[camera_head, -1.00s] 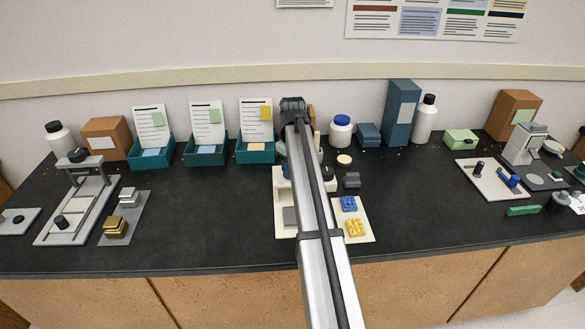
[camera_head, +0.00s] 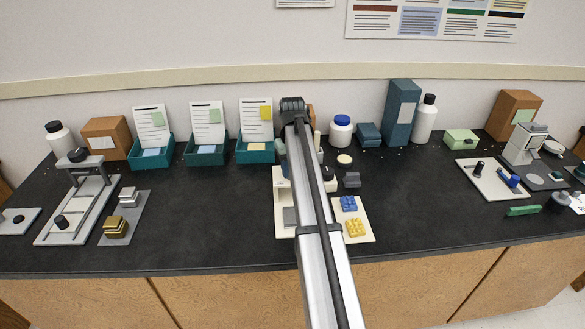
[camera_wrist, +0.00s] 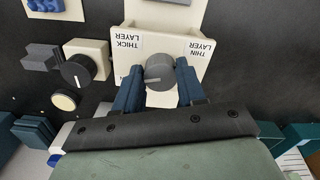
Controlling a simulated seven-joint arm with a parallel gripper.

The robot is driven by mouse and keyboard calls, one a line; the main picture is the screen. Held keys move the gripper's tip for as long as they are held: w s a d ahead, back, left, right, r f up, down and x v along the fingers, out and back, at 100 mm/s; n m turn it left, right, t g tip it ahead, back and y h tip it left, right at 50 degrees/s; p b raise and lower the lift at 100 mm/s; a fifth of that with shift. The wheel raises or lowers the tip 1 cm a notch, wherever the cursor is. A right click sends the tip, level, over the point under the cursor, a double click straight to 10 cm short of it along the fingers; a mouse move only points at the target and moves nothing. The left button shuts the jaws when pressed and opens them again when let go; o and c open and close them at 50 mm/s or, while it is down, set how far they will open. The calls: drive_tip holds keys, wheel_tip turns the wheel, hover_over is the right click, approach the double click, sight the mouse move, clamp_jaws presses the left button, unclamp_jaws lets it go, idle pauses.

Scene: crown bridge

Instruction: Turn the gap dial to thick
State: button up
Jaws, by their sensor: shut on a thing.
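The gap dial (camera_wrist: 158,70) is a round dark grey knob with a white pointer line. It sits on a cream-coloured device (camera_wrist: 183,45) between the labels THICK LAYER (camera_wrist: 126,43) and THIN LAYER (camera_wrist: 202,47), which read upside down in the wrist view. The pointer line lies on the near part of the knob, running slightly left and down in the picture. My gripper (camera_wrist: 158,67) has its two blue fingers on either side of the knob, shut on it. In the head view the arm hides the dial; part of the cream device (camera_head: 283,195) shows beside it.
A second black dial (camera_wrist: 78,71) on a small cream block stands left of the gap dial in the wrist view, with a cream round button (camera_wrist: 65,102) close by. In the head view, a plate (camera_head: 359,233) with blue and yellow blocks lies right of the arm.

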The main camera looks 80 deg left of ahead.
drive_tip(key=m, duration=0.3)
drive_tip(key=shift+m, duration=0.3)
drive_tip(key=shift+s+m, duration=0.1)
drive_tip(key=shift+m, duration=1.9)
drive_tip(key=o, duration=1.1)
drive_tip(key=shift+c, duration=0.2)
drive_tip(key=shift+r, duration=0.1)
wheel_tip(320, 180, up, 14)
drive_tip(key=shift+f, duration=0.2)
